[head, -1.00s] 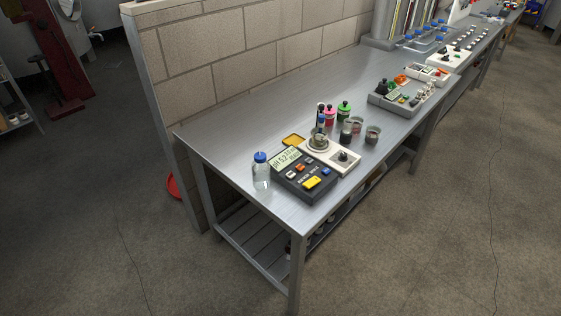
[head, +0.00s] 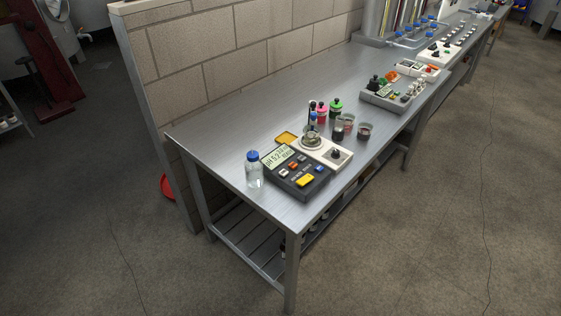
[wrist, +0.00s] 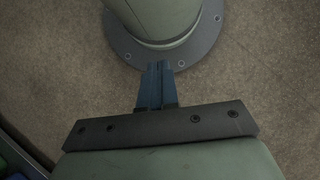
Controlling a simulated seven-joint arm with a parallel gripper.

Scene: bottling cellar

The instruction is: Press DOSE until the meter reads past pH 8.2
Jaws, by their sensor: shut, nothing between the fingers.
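The dark meter box (head: 279,178) stands near the front left end of the steel bench in the head view. Its pale display (head: 278,157) shows a pH reading of about 5.2; the last digits are too small to be sure of. A large yellow button (head: 305,180) is on its front, with orange, white and blue buttons above and beside it. I cannot read which is marked DOSE. My gripper (wrist: 157,68) shows only in the wrist view, with its dark fingers together and empty, over the floor and my base. It is away from the meter.
A clear blue-capped bottle (head: 254,174) stands just left of the meter. A white stirrer (head: 336,154) with a vessel is behind it, and pink and green bottles and small cups stand farther back. The bench's left end (head: 207,147) is bare.

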